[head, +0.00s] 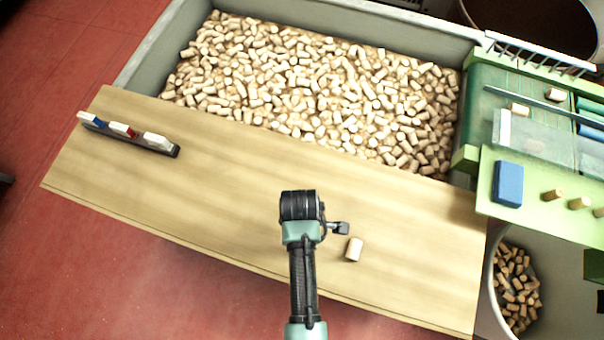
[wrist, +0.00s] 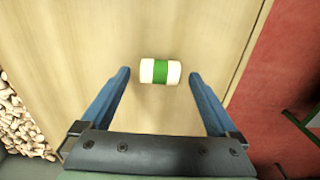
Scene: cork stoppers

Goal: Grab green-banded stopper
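The green-banded stopper (wrist: 161,72) lies on its side on the wooden board, white at both ends with a green band around its middle. One stopper (head: 354,249) lies on the board in the head view, just right of my arm; its band does not show there. My gripper (wrist: 159,75) is open and empty, its two blue fingers spread left and right of the stopper in the wrist view. I cannot tell how far above the board the fingertips are. In the head view the fingers are hidden by my arm.
A grey bin (head: 143,66) full of plain corks borders the board (head: 230,180). A dark rack (head: 160,146) with several pale, blue and red pieces stands at left. At right are a green station (head: 485,190) with a blue block (head: 508,184) and a bucket (head: 497,310) of corks.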

